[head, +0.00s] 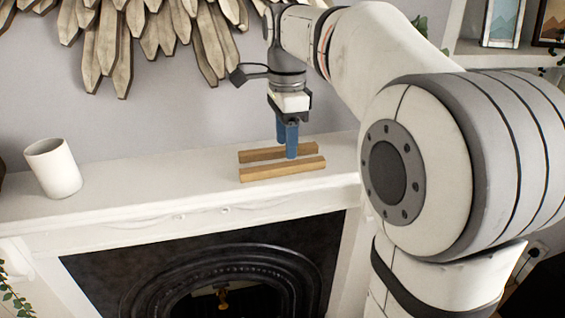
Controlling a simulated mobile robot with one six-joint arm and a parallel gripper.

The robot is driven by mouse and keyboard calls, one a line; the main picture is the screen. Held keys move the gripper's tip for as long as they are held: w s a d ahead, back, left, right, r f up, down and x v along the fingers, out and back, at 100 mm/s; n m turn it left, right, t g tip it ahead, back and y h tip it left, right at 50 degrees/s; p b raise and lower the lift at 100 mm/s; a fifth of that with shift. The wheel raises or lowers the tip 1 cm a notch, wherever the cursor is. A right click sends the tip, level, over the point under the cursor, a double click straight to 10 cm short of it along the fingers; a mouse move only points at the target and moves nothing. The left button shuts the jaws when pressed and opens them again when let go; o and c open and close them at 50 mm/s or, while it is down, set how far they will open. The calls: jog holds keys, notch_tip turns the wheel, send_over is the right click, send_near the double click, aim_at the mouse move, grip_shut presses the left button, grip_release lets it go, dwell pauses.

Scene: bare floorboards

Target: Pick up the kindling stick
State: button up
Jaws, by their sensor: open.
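Two brown kindling sticks lie roughly parallel on the white mantelpiece in the head view. The front stick (283,170) is nearer the mantel's front edge, and the back stick (262,154) lies behind it. My gripper (287,147) points down with blue fingers over the sticks. The fingers are open. The fingertips are close to the gap between the two sticks and cover part of the back stick. I cannot tell whether they touch either stick.
A white cup (55,168) stands on the mantelpiece (150,196) at the left. A wooden wall decoration (120,45) hangs above. Clear mantel lies between the cup and the sticks. A dark fireplace (220,275) opens below. Shelves with framed pictures (504,22) are at the upper right.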

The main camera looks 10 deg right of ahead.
aim_at(289, 163)
jog(key=f, duration=0.3)
jog(key=w+d+f, duration=0.1)
jog(key=shift+f+p, duration=0.35)
jog(key=shift+p, duration=0.05)
jog(key=shift+s+f, duration=0.1)
jog(key=shift+f, duration=0.4)
grip_shut()
